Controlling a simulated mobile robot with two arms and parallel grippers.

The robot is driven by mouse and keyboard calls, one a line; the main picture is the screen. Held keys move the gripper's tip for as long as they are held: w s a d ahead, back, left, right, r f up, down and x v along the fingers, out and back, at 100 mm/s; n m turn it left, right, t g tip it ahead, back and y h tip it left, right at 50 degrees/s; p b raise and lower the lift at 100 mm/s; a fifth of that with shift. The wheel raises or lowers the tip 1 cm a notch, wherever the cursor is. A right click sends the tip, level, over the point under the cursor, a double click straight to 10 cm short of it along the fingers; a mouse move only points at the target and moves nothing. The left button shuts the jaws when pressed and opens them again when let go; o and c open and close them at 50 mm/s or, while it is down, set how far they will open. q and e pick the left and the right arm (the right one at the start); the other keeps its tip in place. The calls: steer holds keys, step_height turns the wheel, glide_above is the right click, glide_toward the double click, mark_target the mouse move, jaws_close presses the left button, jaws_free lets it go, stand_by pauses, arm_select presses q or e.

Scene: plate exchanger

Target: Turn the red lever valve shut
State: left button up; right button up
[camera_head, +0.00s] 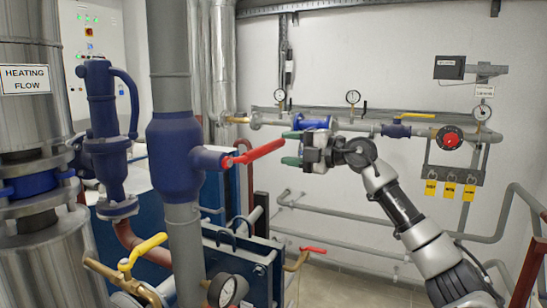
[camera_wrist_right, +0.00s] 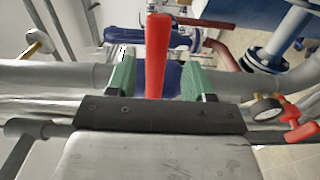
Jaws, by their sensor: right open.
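The red lever (camera_head: 258,151) sticks out to the right from the blue valve body (camera_head: 176,155) on a vertical grey pipe. It slants slightly up towards its free end. My right gripper (camera_head: 291,148) is open, with its green fingertips at the free end of the lever. In the right wrist view the red lever (camera_wrist_right: 157,55) stands between the two green fingers of my gripper (camera_wrist_right: 158,72), with a visible gap on each side. The blue valve body (camera_wrist_right: 172,75) is partly hidden behind the lever and fingers. My left gripper is not in view.
A yellow-handled valve (camera_head: 143,250) and a gauge (camera_head: 226,290) are low in front. A smaller red handle (camera_head: 313,250) sits low, below my right gripper. Wall pipes with gauges (camera_head: 353,97) run behind my right arm. A steel column (camera_head: 40,150) stands at left.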

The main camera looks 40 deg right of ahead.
arm_select(q)
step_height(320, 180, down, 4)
steer(key=b, duration=0.2)
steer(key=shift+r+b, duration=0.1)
steer(key=shift+b, duration=0.25)
arm_select(e)
steer(key=v, duration=0.5)
steer(key=shift+w+f, duration=0.1)
steer(key=shift+f, duration=0.05)
